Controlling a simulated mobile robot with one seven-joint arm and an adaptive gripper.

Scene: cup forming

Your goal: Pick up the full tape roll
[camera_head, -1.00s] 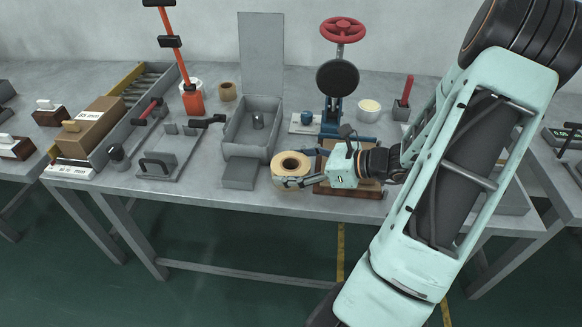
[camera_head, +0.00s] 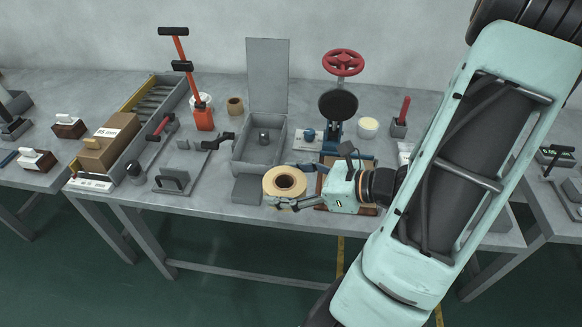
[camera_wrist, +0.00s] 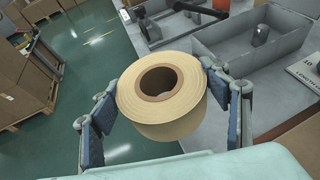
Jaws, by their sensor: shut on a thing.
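The full tape roll (camera_head: 285,182) is a thick tan ring with a brown core, near the table's front edge in the head view. My gripper (camera_head: 290,200) is shut on it from the right. In the wrist view the tape roll (camera_wrist: 162,95) sits upright on its flat side between the two blue-padded fingers of my gripper (camera_wrist: 165,115), its hole facing up. Whether its underside touches the table cannot be told.
An open grey box (camera_head: 262,150) with a raised lid stands behind the roll. A smaller tan roll (camera_head: 235,105) stands farther back. A press with a red handwheel (camera_head: 343,63) stands behind my gripper. A brown carton (camera_head: 108,142) is at the left.

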